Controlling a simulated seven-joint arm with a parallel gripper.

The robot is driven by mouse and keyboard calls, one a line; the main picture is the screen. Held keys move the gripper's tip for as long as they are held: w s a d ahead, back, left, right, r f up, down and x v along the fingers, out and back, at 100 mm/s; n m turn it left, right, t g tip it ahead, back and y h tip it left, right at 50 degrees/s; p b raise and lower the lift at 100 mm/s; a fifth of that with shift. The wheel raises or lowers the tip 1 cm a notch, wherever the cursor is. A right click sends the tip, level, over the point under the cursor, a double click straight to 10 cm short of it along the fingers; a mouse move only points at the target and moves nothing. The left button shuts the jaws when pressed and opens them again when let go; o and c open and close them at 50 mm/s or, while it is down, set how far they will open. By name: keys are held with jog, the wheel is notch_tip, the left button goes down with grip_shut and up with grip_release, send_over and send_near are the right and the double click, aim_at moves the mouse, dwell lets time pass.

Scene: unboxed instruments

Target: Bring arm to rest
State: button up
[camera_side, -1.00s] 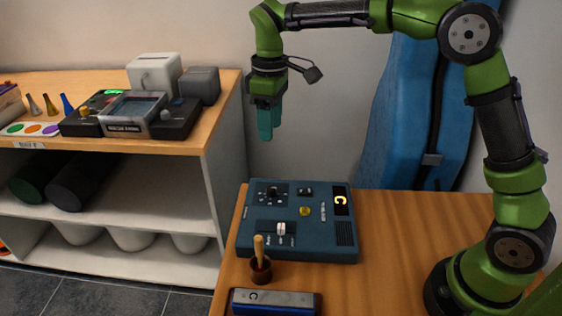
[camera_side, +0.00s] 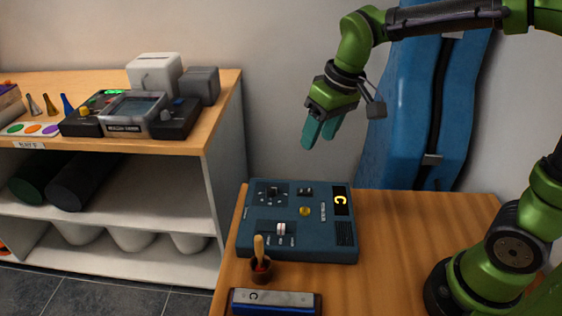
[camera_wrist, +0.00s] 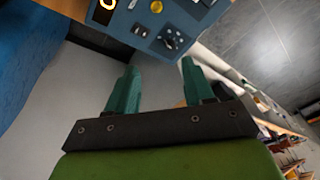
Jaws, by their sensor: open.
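My gripper (camera_side: 322,130) hangs in the air above and behind the blue control box, tilted, with its teal fingers pointing down and to the left in the side view. In the wrist view my gripper (camera_wrist: 160,84) has its two fingers wide apart, with nothing between them. The blue control box (camera_side: 270,232) lies on the wooden table, well below the fingers and apart from them. It carries knobs, a yellow button and a lit display. Part of it also shows at the top of the wrist view (camera_wrist: 190,14).
The wooden table (camera_side: 420,250) is clear right of the box. A small brown pot (camera_side: 260,272) with a wooden stick and a blue-and-silver block (camera_side: 275,302) stand at the front. A blue case (camera_side: 410,120) leans behind. A shelf (camera_side: 150,200) with devices is at left.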

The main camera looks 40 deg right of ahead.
jog(key=s+d+r+m+t, duration=0.1)
jog(key=s+d+m+t, duration=0.1)
jog(key=s, duration=0.4)
jog(key=s+d+m+t, duration=0.2)
jog(key=s, duration=0.4)
jog(key=shift+s+r+y, duration=0.15)
jog(key=shift+r+y, duration=0.2)
jog(key=shift+y, duration=0.05)
